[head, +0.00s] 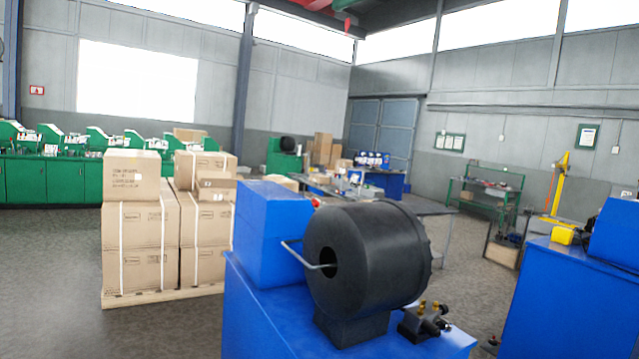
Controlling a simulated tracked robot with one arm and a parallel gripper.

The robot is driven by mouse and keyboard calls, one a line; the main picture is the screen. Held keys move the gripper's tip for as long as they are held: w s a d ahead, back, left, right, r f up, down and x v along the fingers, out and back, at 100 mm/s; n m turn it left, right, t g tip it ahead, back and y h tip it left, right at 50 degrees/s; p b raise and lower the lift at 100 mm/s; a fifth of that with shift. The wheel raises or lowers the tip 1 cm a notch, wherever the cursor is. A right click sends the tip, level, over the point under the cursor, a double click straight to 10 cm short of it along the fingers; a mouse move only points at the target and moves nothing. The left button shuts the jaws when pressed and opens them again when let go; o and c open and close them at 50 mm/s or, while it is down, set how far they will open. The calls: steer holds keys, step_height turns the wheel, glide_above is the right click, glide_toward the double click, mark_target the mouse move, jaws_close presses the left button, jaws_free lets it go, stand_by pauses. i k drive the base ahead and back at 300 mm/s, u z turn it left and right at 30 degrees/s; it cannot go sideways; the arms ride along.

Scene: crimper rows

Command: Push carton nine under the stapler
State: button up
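Several brown cartons (140,240) stand strapped in a stack on a wooden pallet at the left of the head view. One carton (132,175) sits on top at the left, with printed lettering too small to read. More cartons (322,148) stand far back near the grey doors. I cannot tell which carton is number nine. No stapler can be made out for certain; a tall yellow upright device (559,185) stands at the far right, and its kind is unclear. My gripper is not in view.
A blue machine (270,235) with a black drum (365,255) fills the near middle. Another blue cabinet (570,300) stands at the right. Green machines (65,180) line the left wall. A grey table (400,206) and green shelf (485,190) stand behind. Floor (50,260) at the left is clear.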

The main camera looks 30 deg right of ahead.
mark_target(320, 180)
steer(key=z, duration=2.1)
steer(key=i, duration=5.95)
